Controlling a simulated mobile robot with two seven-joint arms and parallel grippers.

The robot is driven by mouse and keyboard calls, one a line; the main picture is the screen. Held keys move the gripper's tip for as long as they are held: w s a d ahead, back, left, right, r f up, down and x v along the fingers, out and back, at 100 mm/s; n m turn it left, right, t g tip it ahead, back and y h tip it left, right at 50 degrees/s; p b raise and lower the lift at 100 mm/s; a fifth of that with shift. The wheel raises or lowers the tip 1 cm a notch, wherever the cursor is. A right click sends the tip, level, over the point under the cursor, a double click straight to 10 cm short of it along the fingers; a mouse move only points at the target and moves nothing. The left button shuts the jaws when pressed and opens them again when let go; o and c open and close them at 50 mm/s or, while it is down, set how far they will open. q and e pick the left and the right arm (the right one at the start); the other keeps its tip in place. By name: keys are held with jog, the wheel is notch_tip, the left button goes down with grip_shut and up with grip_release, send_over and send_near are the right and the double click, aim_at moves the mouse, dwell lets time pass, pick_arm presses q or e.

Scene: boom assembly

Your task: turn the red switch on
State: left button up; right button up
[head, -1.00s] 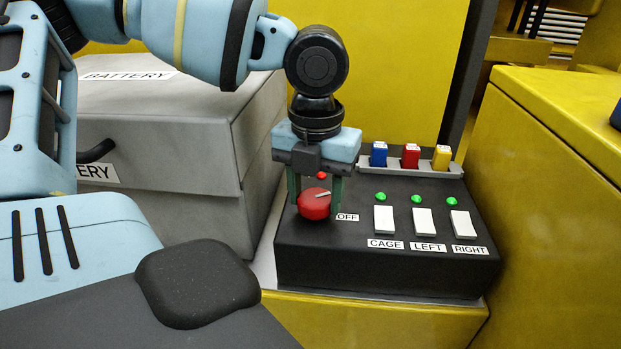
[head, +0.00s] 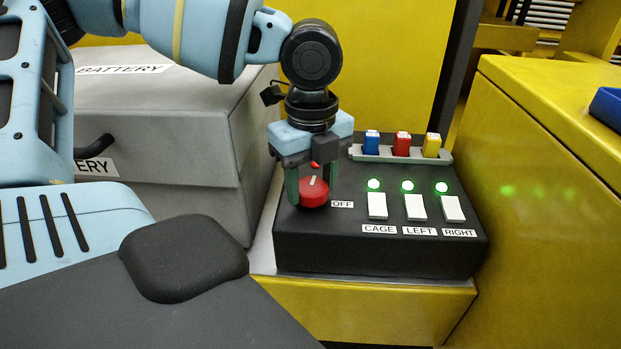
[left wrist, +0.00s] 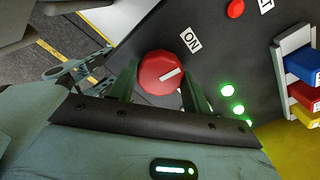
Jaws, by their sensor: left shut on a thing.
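The red switch (head: 314,193) is a round knob with a pale pointer line on the dark control box (head: 330,245). My left gripper (head: 311,190) points down over it with a finger on each side, shut on the knob. In the left wrist view the red switch (left wrist: 160,73) sits between the fingers, and an ON label (left wrist: 191,40) lies beyond it. The pointer slants up and to the right there. An OFF label (head: 342,204) is right of the knob in the head view. Three green lights (head: 408,186) on the box glow brightly. My right gripper is not seen.
White switches (head: 415,207) marked CAGE, LEFT and RIGHT sit right of the knob. Blue, red and yellow blocks (head: 402,145) stand in a rack behind. A grey battery box (head: 170,150) is at left, and a yellow cabinet (head: 550,180) at right.

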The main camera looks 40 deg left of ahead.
aim_at(312, 186)
pick_arm(q)
jog(key=shift+n, duration=0.8)
jog(key=o, duration=1)
jog(key=shift+c, duration=0.2)
jog(key=shift+r, duration=3.95)
jog(key=shift+f, duration=0.1)
